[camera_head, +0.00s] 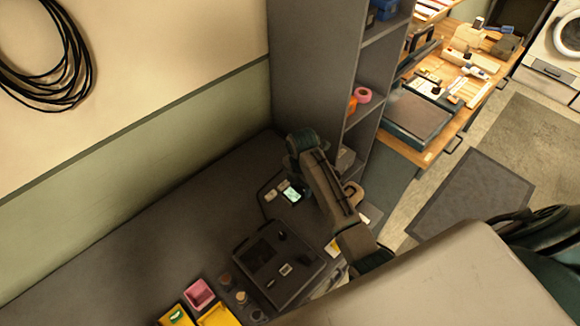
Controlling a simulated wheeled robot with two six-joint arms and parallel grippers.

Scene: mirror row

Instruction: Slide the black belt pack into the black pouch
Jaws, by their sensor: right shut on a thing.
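My right arm comes in from the lower right and bends down over the dark counter. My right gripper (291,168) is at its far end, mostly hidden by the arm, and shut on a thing. That thing is too covered to see clearly; I take it to be the black belt pack. A small dark device with a lit pale-green screen (292,194) shows just below the gripper; I cannot tell whether they touch. A black flat case or tray (262,284) with small items on it lies nearer on the counter. I cannot make out the black pouch for certain. My left gripper is not in view.
A grey shelf unit (310,60) stands behind the arm, with a pink roll (363,95) on it. A pink bin (200,294) and yellow bins (216,316) sit at the near edge. The counter's left part (150,240) is clear. A wooden bench (440,135) is cluttered.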

